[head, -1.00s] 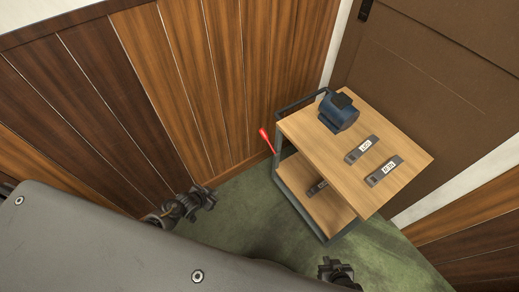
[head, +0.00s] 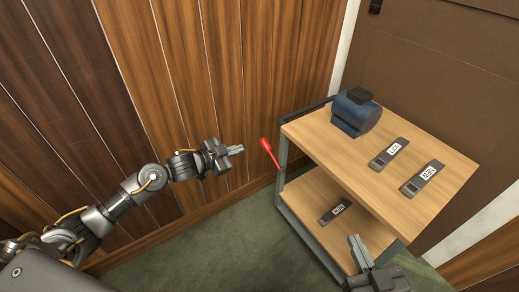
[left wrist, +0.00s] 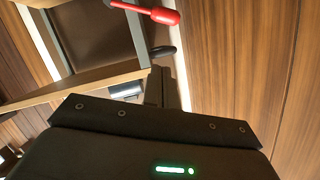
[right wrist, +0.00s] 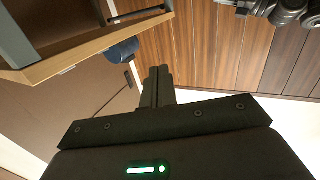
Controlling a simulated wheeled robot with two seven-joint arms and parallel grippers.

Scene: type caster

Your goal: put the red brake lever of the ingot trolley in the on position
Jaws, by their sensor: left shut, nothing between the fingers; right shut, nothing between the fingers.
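The red brake lever (head: 269,151) sticks up from the left side of the ingot trolley (head: 317,235), its grip tilted up and to the left. In the left wrist view the red lever (left wrist: 158,13) shows at the top, beyond the fingertips. My left gripper (head: 241,149) is shut and empty, just left of the lever's grip with a small gap in the head view. My right gripper (head: 354,241) is shut and empty, in front of the trolley's near side. In the right wrist view its fingers (right wrist: 158,72) are together.
A blue machine (head: 356,113) and two labelled ingots (head: 389,152) (head: 423,178) lie on the trolley's wooden top. Another ingot (head: 335,212) lies on the lower shelf. Wood panelling (head: 200,75) stands close behind my left arm. Green floor (head: 225,245) is clear left of the trolley.

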